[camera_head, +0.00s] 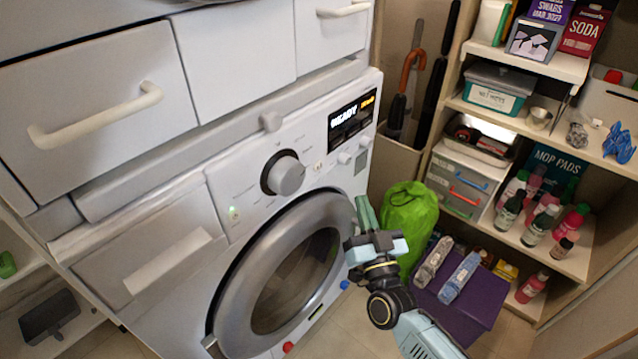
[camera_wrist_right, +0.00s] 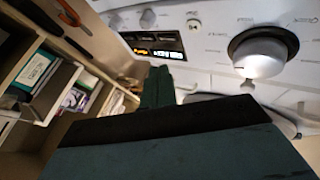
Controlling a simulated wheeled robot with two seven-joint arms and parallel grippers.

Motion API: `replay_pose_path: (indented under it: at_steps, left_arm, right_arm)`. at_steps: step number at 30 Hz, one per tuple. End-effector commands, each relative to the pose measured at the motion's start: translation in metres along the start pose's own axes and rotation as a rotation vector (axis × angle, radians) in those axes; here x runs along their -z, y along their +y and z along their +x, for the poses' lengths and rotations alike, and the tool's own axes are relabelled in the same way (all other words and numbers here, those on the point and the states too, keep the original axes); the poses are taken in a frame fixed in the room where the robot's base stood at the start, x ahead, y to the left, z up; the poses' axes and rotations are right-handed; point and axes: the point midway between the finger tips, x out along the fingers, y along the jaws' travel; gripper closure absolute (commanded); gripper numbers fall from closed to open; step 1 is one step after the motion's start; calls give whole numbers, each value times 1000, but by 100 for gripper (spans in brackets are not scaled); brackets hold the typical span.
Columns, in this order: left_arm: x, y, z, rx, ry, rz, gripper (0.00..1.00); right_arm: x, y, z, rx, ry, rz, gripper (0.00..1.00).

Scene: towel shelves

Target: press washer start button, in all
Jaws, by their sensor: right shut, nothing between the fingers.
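The white washer (camera_head: 190,268) has a round door (camera_head: 290,270) that looks shut. Its panel carries a large dial (camera_head: 285,175) and a dark lit display (camera_head: 352,120) that seems to read "READY". Small round buttons (camera_head: 345,158) sit below the display; which one is the start button is not legible. In the right wrist view I see the dial (camera_wrist_right: 263,50), the display (camera_wrist_right: 152,46) and a button (camera_wrist_right: 147,19). My right gripper (camera_head: 362,202) is shut and empty, pointing up, below the buttons and beside the door. Its fingers also show in the wrist view (camera_wrist_right: 157,88). My left gripper is out of view.
Drawers (camera_head: 95,120) with handles overhang the washer. A green bag (camera_head: 408,215) stands behind my right gripper. A purple box (camera_head: 468,295) is on the floor to the right. Shelves (camera_head: 550,60) with bottles and boxes fill the right side.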

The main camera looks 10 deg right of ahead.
Motion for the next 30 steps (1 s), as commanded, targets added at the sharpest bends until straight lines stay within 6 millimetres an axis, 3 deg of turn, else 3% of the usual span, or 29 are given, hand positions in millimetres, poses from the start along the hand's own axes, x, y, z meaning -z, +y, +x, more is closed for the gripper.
replay_pose_path:
  at_steps: [3,8,20,30]
  left_arm:
    - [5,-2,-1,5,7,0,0]
    - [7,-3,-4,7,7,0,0]
    - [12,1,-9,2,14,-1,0]
    - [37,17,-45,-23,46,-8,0]
  right_arm:
    - [19,-1,8,-12,86,23,100]
    - [27,-2,10,-17,108,31,100]
    - [22,-5,15,-16,105,30,100]
    - [4,-25,43,-16,104,31,100]
